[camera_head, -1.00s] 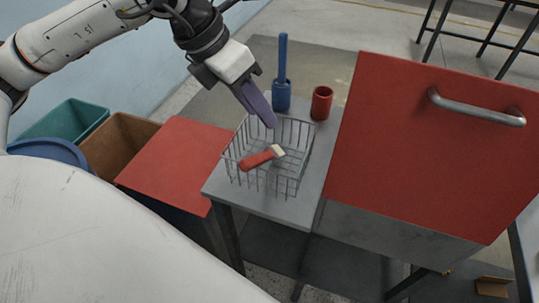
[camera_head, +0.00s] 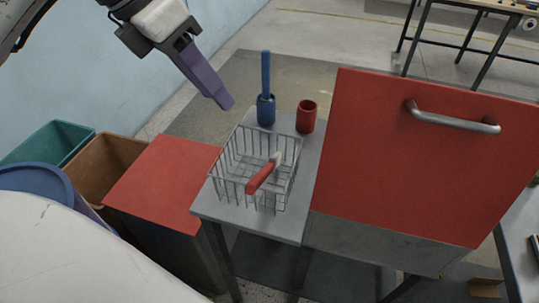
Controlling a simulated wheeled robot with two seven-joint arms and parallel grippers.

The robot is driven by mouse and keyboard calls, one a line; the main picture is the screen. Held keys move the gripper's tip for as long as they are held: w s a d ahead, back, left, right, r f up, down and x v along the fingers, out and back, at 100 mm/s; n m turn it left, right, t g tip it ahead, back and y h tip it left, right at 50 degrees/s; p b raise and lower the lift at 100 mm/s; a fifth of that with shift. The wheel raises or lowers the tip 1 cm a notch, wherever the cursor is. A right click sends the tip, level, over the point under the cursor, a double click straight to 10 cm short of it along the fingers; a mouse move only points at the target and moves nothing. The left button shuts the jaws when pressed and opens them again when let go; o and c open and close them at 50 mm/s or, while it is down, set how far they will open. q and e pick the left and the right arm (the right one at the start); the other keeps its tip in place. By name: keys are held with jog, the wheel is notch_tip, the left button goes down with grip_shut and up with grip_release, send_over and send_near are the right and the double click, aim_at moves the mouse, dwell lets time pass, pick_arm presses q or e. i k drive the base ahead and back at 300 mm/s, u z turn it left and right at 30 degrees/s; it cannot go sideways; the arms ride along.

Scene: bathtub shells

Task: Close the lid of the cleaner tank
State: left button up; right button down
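The cleaner tank is a grey box (camera_head: 385,246) at the right with a large red lid (camera_head: 405,165). A metal bar handle (camera_head: 452,121) is fixed near the lid's far edge. From this angle I cannot tell how far the lid is raised. My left gripper (camera_head: 222,101), with purple fingers, is at the upper left, above and behind the wire basket, well left of the lid. Nothing shows at its fingertips. Its fingers overlap from the side, so their opening is unclear. My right gripper is not in view.
A wire basket (camera_head: 226,190) on a grey side table (camera_head: 303,190) holds a red-handled brush (camera_head: 262,176). Behind it stand a blue holder with a blue stick (camera_head: 266,108) and a red cup (camera_head: 306,117). A red-topped box (camera_head: 163,182) and coloured bins stand at the left.

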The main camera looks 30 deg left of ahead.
aim_at(440, 163)
jog(key=k, duration=1)
